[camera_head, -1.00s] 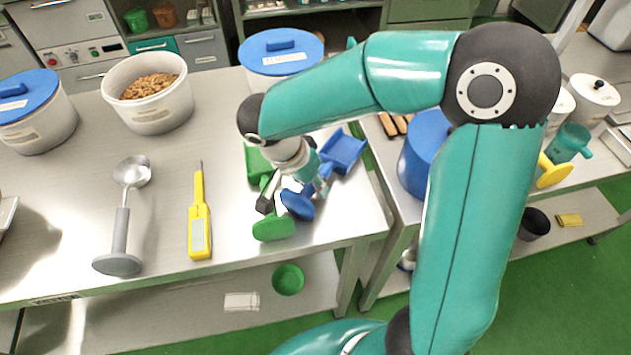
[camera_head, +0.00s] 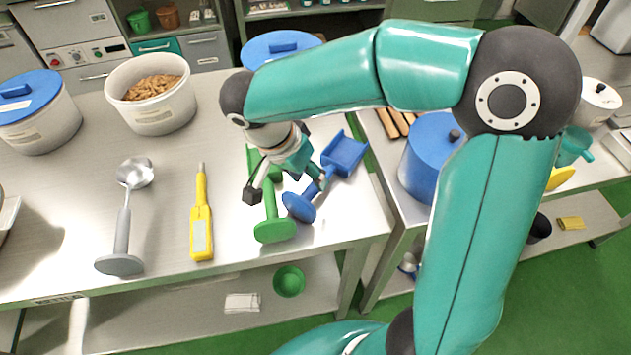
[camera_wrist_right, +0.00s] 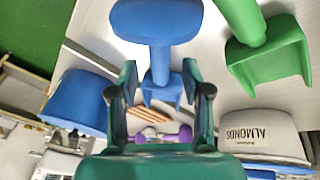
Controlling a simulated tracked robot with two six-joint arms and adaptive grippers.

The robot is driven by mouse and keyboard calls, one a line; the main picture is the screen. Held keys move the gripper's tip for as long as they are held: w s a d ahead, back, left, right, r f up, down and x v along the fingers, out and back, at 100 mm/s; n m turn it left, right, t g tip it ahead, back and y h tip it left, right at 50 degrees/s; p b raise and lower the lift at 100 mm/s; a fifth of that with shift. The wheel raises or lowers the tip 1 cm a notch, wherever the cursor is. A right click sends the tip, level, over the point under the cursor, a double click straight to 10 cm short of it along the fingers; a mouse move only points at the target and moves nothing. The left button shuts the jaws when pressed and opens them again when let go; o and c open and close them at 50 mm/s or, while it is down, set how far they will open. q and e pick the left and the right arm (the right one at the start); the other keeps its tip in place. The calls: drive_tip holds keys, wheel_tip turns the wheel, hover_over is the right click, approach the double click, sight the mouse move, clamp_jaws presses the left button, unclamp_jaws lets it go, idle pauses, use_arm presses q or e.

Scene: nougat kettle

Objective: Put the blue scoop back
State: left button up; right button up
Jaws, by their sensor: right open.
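The blue scoop (camera_head: 344,153) lies on the steel table near its right end, its pan to the back and its round handle end (camera_head: 299,206) toward the front. My right gripper (camera_head: 286,190) is open above the scoop handles, one finger left of the green handle and one near the blue handle. In the right wrist view the blue scoop (camera_wrist_right: 155,22) shows beyond and between the spread fingers (camera_wrist_right: 168,95), apparently not gripped. The green scoop (camera_head: 272,228) lies just left of it. My left gripper is out of view.
A yellow thermometer-like tool (camera_head: 201,232) and a grey-handled ladle (camera_head: 121,230) lie left. A white tub of brown pieces (camera_head: 152,115) and blue-lidded tubs (camera_head: 38,125) stand behind. A blue pot (camera_head: 425,165) stands on the neighbouring table, across a gap.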

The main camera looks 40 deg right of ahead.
drive_tip(key=v, duration=0.7)
drive_tip(key=shift+r, duration=0.1)
